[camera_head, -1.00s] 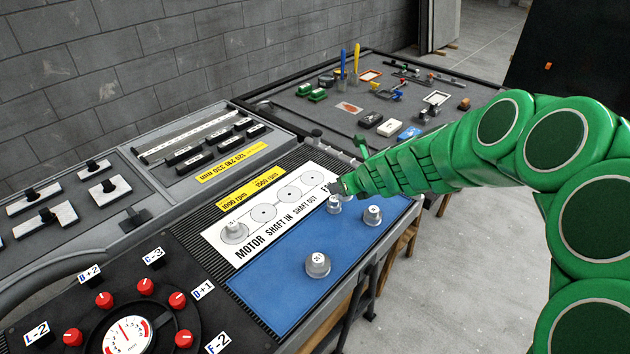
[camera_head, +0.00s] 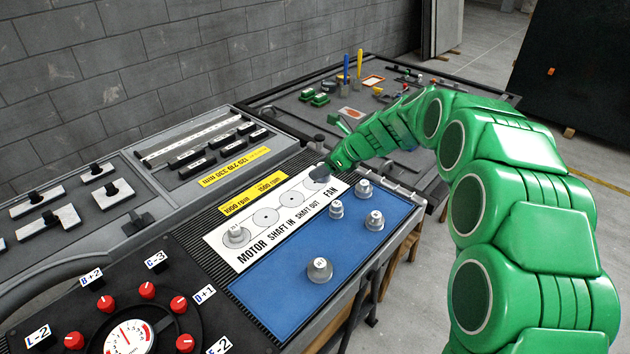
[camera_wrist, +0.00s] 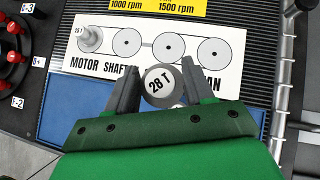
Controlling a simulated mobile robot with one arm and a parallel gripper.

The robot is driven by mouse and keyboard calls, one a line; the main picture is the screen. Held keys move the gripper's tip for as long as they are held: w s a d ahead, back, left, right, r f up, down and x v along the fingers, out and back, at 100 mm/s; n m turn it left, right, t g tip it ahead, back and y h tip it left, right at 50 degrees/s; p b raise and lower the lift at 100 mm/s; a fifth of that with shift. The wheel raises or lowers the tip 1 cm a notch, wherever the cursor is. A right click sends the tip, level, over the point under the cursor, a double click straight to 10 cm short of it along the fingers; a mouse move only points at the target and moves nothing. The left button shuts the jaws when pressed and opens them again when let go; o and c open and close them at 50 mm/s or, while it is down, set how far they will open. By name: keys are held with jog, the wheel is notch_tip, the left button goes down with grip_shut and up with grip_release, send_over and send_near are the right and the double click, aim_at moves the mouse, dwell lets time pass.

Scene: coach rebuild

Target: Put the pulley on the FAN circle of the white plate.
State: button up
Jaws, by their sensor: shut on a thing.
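The white plate (camera_head: 225,258) bears a row of printed circles, with FAN at its right end. The FAN circle (camera_wrist: 213,52) shows bare in the wrist view; my gripper covers it in the head view. My gripper (camera_head: 320,174) is above the right end of the plate. In the wrist view my gripper (camera_wrist: 152,86) is shut on a grey pulley marked 28 T (camera_wrist: 160,80). The held pulley appears below and left of the FAN circle there; its height above the plate is unclear. Another pulley (camera_head: 236,236) stands on the plate's left end circle.
Several grey pulleys stand on the blue mat (camera_head: 275,290): one at the front (camera_head: 319,269) and others near the right end (camera_head: 374,220). A red-knob dial panel (camera_head: 130,335) is at front left. A tool-covered bench (camera_head: 285,108) lies behind.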

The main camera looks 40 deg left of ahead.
jog(key=shift+w+a+f, duration=1.4)
jog(key=shift+a+f, duration=0.1)
jog(key=shift+a, duration=0.2)
jog(key=shift+w+a+f, duration=1.35)
jog(key=shift+a+f, duration=0.15)
jog(key=shift+a, duration=0.2)
jog(key=shift+w+a+f, duration=1.4)
jog(key=shift+a+f, duration=0.1)
jog(key=shift+a, duration=0.2)
jog(key=shift+a+f, duration=0.15)
jog(key=shift+f, duration=0.1)
jog(key=shift+w+f, duration=0.1)
jog(key=shift+a+f, duration=0.1)
jog(key=shift+f, duration=0.05)
notch_tip(320, 180, down, 2)
jog(key=shift+a+f, duration=0.1)
jog(key=shift+f, duration=0.05)
jog(key=shift+w+f, duration=0.1)
jog(key=shift+f, duration=0.2)
jog(key=shift+f, duration=0.1)
